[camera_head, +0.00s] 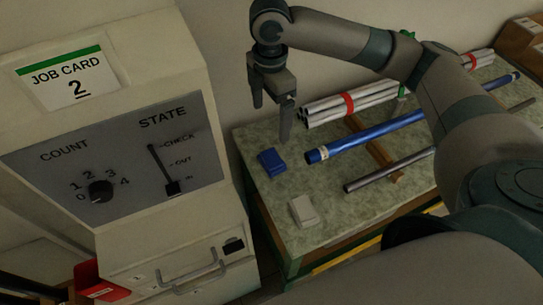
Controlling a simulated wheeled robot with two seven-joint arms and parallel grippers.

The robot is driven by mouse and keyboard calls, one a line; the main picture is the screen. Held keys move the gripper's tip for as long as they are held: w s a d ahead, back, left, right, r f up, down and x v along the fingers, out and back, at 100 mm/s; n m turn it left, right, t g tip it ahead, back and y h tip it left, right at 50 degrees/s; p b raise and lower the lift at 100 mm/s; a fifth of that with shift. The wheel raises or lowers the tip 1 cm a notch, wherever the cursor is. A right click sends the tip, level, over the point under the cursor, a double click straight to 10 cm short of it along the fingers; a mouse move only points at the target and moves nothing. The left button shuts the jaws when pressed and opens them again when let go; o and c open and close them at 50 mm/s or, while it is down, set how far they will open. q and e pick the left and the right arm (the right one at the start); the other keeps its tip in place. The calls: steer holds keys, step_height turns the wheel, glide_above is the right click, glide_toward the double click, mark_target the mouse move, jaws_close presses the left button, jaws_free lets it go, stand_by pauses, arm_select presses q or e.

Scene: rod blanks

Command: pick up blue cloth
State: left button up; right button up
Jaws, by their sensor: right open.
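The blue cloth (271,162) is a small folded block lying near the left end of the green-grey table top (345,205). My right gripper (271,122) hangs above and slightly behind it, pointing down. Its two fingers are apart and nothing shows between them. It looks clear of the cloth, though the exact height is hard to judge. My left gripper is not in view.
A white block (304,210) lies in front of the cloth. A blue rod (365,137), a grey rod (397,167) and a bundle of pale rods (340,108) with a red band lie to the right. A cabinet (150,45) with a job card stands close on the left.

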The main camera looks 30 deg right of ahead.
steer(key=p, duration=0.3)
glide_above(272, 158)
steer(key=f, duration=1.2)
steer(key=shift+w+a+f, duration=0.1)
steer(key=shift+w+f, duration=0.05)
steer(key=shift+w, duration=0.05)
steer(key=shift+s+f, duration=0.1)
steer(key=shift+f, duration=0.4)
step_height(272, 158, down, 3)
steer(key=shift+f+p, duration=0.1)
steer(key=shift+p, duration=0.8)
steer(key=shift+f, duration=0.5)
